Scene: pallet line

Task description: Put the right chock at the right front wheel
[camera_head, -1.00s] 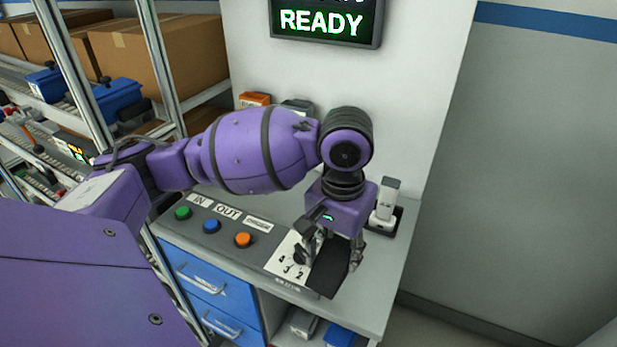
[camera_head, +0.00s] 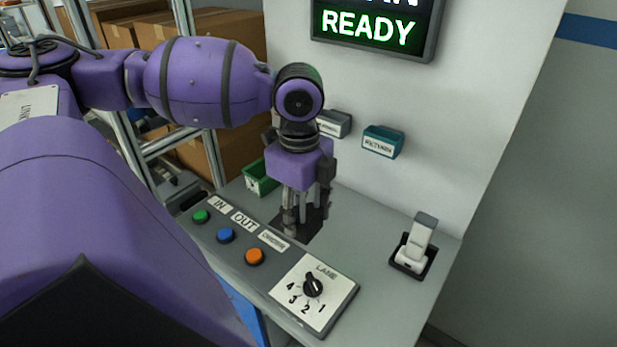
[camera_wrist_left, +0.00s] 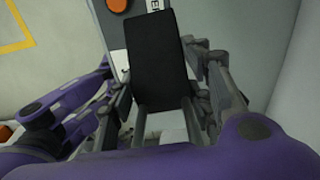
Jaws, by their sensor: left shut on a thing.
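In the left wrist view the slab (camera_wrist_left: 156,55) sits between the fingers and points away from the camera. I cannot tell whether it is the chock. I cannot tell whether it touches the console top. No wheel can be made out in these views. My right gripper is not in view.
The console (camera_head: 372,292) carries green, blue and orange buttons, a lane dial (camera_head: 313,286) and a white device in a black dock (camera_head: 415,245). A green bin (camera_head: 262,178) stands behind. A teal holder (camera_head: 383,141) is on the wall below a READY screen (camera_head: 375,25).

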